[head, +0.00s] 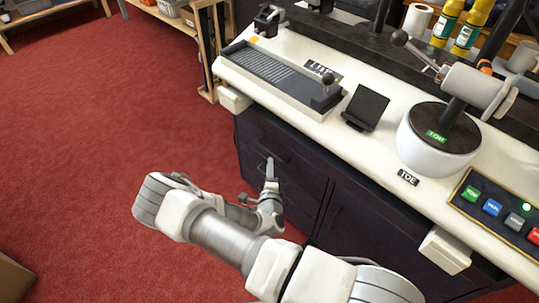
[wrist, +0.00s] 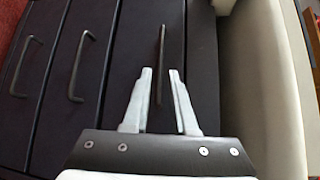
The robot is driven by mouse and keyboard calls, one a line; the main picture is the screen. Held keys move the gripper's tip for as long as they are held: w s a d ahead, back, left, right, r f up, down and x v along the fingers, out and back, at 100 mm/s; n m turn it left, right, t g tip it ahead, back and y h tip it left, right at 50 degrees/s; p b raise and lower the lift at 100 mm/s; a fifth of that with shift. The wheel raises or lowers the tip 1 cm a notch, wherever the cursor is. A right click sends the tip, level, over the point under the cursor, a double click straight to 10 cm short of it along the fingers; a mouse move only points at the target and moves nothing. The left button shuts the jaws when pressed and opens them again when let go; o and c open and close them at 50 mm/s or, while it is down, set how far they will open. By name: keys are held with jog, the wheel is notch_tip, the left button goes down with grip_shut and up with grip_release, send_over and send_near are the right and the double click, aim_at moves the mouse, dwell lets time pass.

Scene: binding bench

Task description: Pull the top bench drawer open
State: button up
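The top bench drawer (head: 262,137) is the dark front just under the cream bench top, and it looks closed. In the wrist view the top drawer front (wrist: 205,50) lies beside the cream bench edge. Its thin dark handle (wrist: 162,45) runs between my gripper's two pale fingers. My gripper (wrist: 161,73) is open, with one finger on each side of the handle and a visible gap to each. In the head view my gripper (head: 270,168) is at the drawer front; the fingers' contact with the handle cannot be told there.
Two more bar handles, one nearer (wrist: 78,68) and one farther (wrist: 25,65), sit on the lower fronts. The bench top (head: 375,135) carries a long dark tray (head: 275,75), a black stand (head: 365,107) and a round pedestal (head: 430,150). Red carpet (head: 90,130) is clear at left.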

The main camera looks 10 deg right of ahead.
aim_at(270, 152)
jog(key=w, duration=0.2)
jog(key=w+b, duration=0.1)
jog(key=w, duration=0.2)
jog(key=w+d+f+b, duration=0.1)
jog(key=w, duration=0.1)
jog(key=shift+w, duration=0.4)
jog(key=shift+c, duration=0.3)
jog(key=shift+f, duration=0.1)
grip_shut()
dwell(0.6)
